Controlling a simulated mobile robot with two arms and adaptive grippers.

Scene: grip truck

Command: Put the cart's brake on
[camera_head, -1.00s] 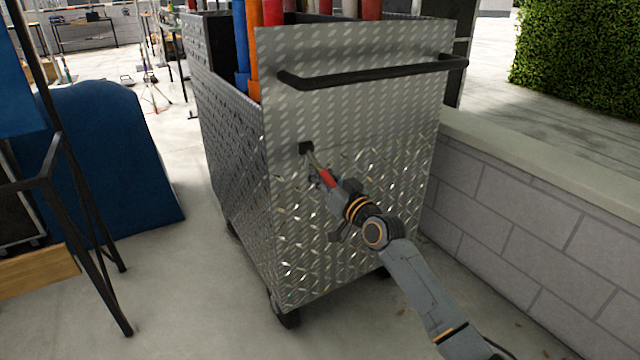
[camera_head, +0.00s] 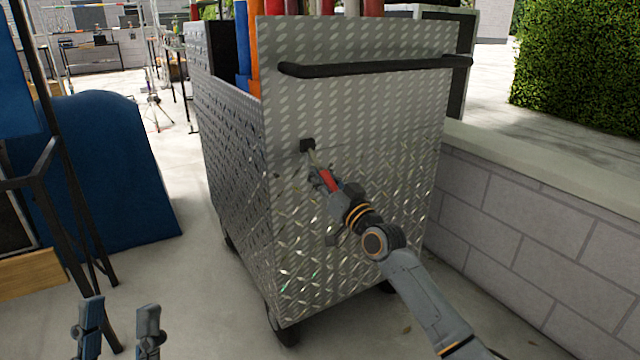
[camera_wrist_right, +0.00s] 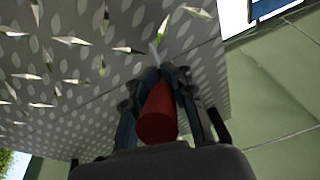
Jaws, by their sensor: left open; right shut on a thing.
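The metal tread-plate cart (camera_head: 365,120) stands in the middle of the head view, with a black push bar (camera_head: 375,66) across its near face. A brake lever with a red grip (camera_head: 328,181) sticks out from a small black mount (camera_head: 307,145) on that face. My right gripper (camera_head: 324,184) is shut on the red grip. The right wrist view shows the red grip (camera_wrist_right: 158,112) between the two fingers, its thin rod running to the cart's plate. My left gripper (camera_head: 118,318) is open and empty at the bottom left, apart from the cart.
A low grey block wall (camera_head: 530,220) runs close along the cart's right side. At the left are a blue rounded object (camera_head: 110,165) and a black-legged stand (camera_head: 75,210). Several coloured tubes stand in the cart. Bare floor lies left of the cart.

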